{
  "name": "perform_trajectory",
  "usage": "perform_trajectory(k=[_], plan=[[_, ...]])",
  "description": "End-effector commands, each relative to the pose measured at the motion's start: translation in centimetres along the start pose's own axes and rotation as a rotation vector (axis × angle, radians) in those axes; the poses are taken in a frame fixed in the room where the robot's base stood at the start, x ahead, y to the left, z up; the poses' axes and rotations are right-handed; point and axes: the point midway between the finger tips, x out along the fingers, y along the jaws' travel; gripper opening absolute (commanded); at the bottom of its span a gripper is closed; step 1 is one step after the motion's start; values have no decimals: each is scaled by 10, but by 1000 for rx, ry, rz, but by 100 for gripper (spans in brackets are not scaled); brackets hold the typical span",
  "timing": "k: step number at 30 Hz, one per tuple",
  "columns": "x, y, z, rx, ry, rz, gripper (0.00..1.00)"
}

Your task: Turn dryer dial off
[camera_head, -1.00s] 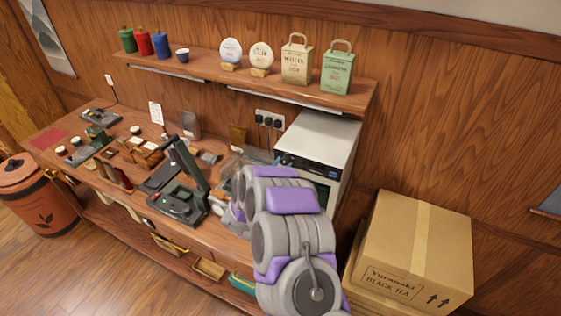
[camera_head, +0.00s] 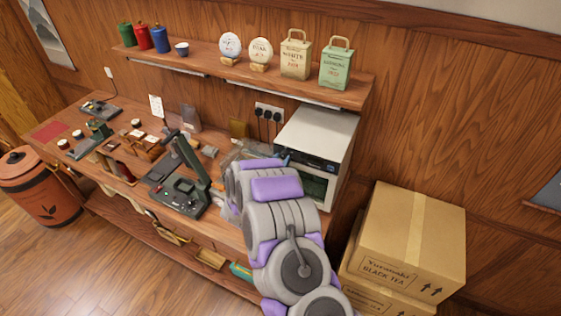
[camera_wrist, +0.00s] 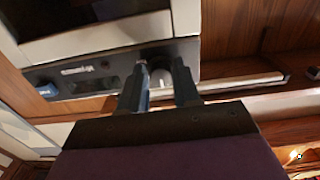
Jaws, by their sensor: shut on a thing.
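The dryer (camera_head: 318,130) is a white box with a dark control panel on its front, at the right end of the bench. In the wrist view its panel (camera_wrist: 98,78) runs across the top, seen close and tilted. The dial's pointer or setting cannot be read. In the head view my arm hides most of the gripper.
A blue part (camera_wrist: 47,90) sits at the panel's other end. A press-like device (camera_head: 182,190) stands on the bench left of my arm. Stacked cartons (camera_head: 405,240) stand at right. A shelf (camera_head: 250,75) with tins and bags hangs above. Open floor lies at front left.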

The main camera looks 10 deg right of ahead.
Motion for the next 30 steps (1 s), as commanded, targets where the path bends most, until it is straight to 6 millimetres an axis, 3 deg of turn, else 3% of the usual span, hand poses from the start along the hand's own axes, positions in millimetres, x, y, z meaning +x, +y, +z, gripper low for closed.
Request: perform_trajectory(k=[4, 5, 12, 22, 26, 30], plan=[[0, -1, 1, -1, -2, -3, 1], [0, -1, 1, -1, -2, -4, 35], [-2, 0, -1, 2, 2, -2, 56], [-7, 1, -2, 4, 2, -2, 56], [-24, 0, -1, 4, 2, -2, 56], [-56, -1, 0, 1, 0, -5, 56]])
